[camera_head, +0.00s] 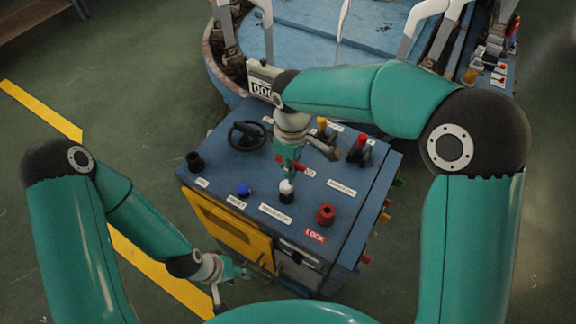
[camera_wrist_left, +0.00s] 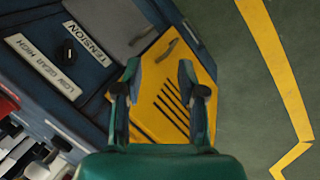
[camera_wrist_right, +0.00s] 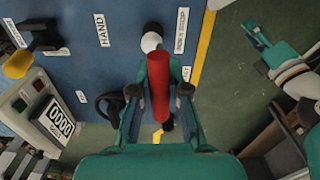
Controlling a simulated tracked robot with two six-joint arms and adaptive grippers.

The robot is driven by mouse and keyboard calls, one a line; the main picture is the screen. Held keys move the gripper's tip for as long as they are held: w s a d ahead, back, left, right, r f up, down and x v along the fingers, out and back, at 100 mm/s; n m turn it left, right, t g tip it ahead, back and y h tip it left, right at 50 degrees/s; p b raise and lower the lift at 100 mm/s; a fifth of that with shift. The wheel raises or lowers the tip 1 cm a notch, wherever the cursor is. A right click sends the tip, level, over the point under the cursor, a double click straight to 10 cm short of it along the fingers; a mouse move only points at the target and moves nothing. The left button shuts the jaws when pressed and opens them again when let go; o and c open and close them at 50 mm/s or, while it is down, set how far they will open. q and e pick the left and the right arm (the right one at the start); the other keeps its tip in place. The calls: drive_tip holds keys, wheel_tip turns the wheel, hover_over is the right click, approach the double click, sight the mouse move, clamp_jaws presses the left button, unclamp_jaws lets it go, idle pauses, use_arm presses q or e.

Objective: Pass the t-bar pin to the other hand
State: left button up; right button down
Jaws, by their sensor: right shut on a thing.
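The t-bar pin shows as a red bar (camera_wrist_right: 159,88) in the right wrist view, lying between the fingers of my right gripper (camera_wrist_right: 158,94). In the head view this gripper (camera_head: 288,172) points down over the blue control box, and only a bit of red shows at it. My right gripper is shut on the pin; the pin's other parts are mostly hidden. My left gripper (camera_head: 236,270) is low at the box's front left corner. In the left wrist view its fingers (camera_wrist_left: 156,82) are apart with nothing between them, in front of the yellow vented panel (camera_wrist_left: 170,92).
The blue control box (camera_head: 225,165) carries a black handwheel (camera_head: 247,135), a white-topped knob (camera_head: 286,188), a blue button (camera_head: 243,190) and a red knob (camera_head: 325,214). A counter (camera_head: 262,84) stands behind. A blue round machine (camera_head: 320,35) is at the back. Open floor lies left.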

use_arm(q)
drive_tip(key=shift+o, duration=0.5)
drive_tip(key=o, duration=0.8)
drive_tip(key=shift+a+m, duration=0.1)
drive_tip(key=shift+m, duration=0.4)
drive_tip(key=shift+o, duration=0.6)
drive_tip(key=shift+a+m, duration=0.25)
drive_tip(key=shift+m, duration=0.15)
wheel_tip(320, 180, up, 37)
drive_tip(key=m+t+h, duration=0.2)
drive_tip(key=m+t, duration=0.5)
drive_tip(key=t, duration=0.2)
hover_over(298, 166)
drive_tip(key=s+a, duration=0.3)
drive_tip(key=s, duration=0.9)
drive_tip(key=x, duration=1.1)
drive_tip(key=shift+d+f, duration=0.15)
drive_tip(key=shift+d, duration=0.35)
use_arm(e)
drive_tip(key=s+d+r+m, duration=0.4)
drive_tip(key=d+r+m, duration=0.1)
drive_tip(key=r+m, duration=0.1)
drive_tip(key=shift+s+d+r, duration=0.15)
drive_tip(key=shift+s+r, duration=0.05)
drive_tip(key=shift+r, duration=0.45)
